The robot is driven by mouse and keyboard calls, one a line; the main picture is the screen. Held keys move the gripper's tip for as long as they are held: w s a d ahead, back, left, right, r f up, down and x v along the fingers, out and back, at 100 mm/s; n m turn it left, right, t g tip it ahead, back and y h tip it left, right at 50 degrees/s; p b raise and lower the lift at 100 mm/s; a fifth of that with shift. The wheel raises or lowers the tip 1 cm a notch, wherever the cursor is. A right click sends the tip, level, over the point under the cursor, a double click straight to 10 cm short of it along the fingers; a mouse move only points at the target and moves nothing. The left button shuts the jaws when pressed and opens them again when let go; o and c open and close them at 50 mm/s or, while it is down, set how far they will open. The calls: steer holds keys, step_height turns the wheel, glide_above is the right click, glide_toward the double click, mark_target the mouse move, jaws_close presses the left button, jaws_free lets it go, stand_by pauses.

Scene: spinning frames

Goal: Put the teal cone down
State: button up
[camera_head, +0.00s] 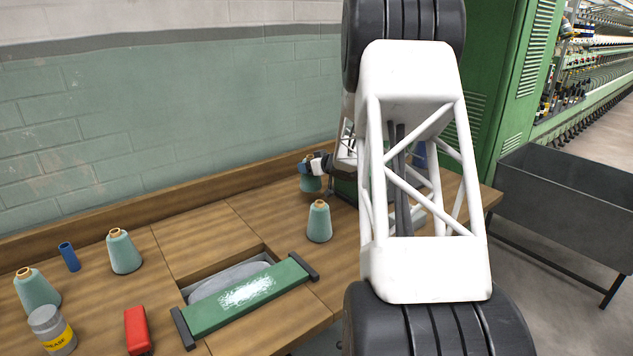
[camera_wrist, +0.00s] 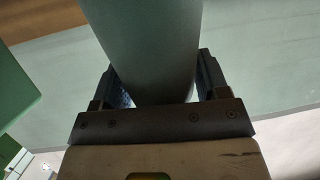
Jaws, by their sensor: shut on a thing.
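My gripper (camera_head: 312,163) is at the back of the wooden table, near the wall, shut on a teal cone (camera_head: 311,183). In the wrist view the teal cone (camera_wrist: 148,45) stands between the two dark fingers (camera_wrist: 155,85). In the head view only part of the cone shows below the gripper, and I cannot tell whether its base touches the table. A second teal cone (camera_head: 319,224) stands upright just in front of it. Two more teal cones, (camera_head: 124,252) and (camera_head: 38,293), stand upright on the left of the table.
A green bar (camera_head: 220,305) with dark ends lies across an open well in the table. A blue tube (camera_head: 69,257), a grease can (camera_head: 51,330) and a red block (camera_head: 137,331) stand at left. A green box (camera_head: 345,188) is partly hidden behind my arm. A dark bin (camera_head: 565,205) stands right.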

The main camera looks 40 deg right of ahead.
mark_target(311, 179)
steer(key=shift+f, duration=0.9)
steer(key=shift+f, duration=0.1)
steer(key=shift+f, duration=1.8)
steer(key=shift+f, duration=0.1)
steer(key=o, duration=1)
steer(key=shift+s, duration=0.1)
steer(key=v, duration=1.2)
steer(key=shift+a, duration=0.15)
